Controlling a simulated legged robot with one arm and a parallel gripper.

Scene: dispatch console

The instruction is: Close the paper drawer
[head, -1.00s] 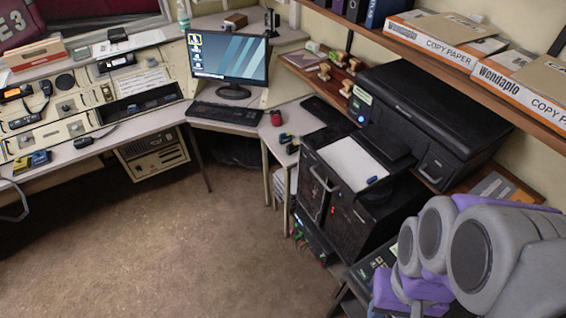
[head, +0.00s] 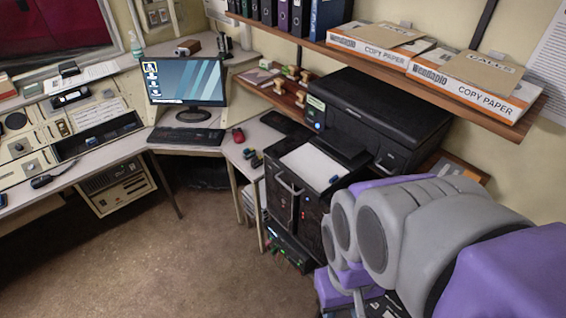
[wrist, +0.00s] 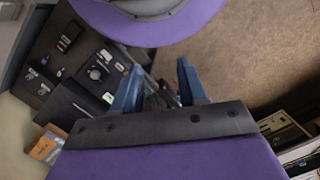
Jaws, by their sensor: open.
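A black printer (head: 385,112) stands at the right, below the long shelf. In front of it, a black unit with a silver handle (head: 290,184) carries a white sheet of paper (head: 313,164) at its top. I cannot tell for sure which part is the paper drawer or how far it stands out. My grey and purple arm covers the lower right of the head view, and my gripper is hidden there. In the wrist view my gripper (wrist: 158,88) has its two blue fingers apart, with nothing visibly held. The drawer cannot be made out there.
A desk with a monitor (head: 187,82), keyboard (head: 186,136) and red mouse (head: 238,135) stands beyond the black unit. The wall shelf holds paper boxes (head: 381,44) above the printer. The brown floor (head: 150,250) at left is clear. A dark panel with small devices shows in the wrist view (wrist: 75,50).

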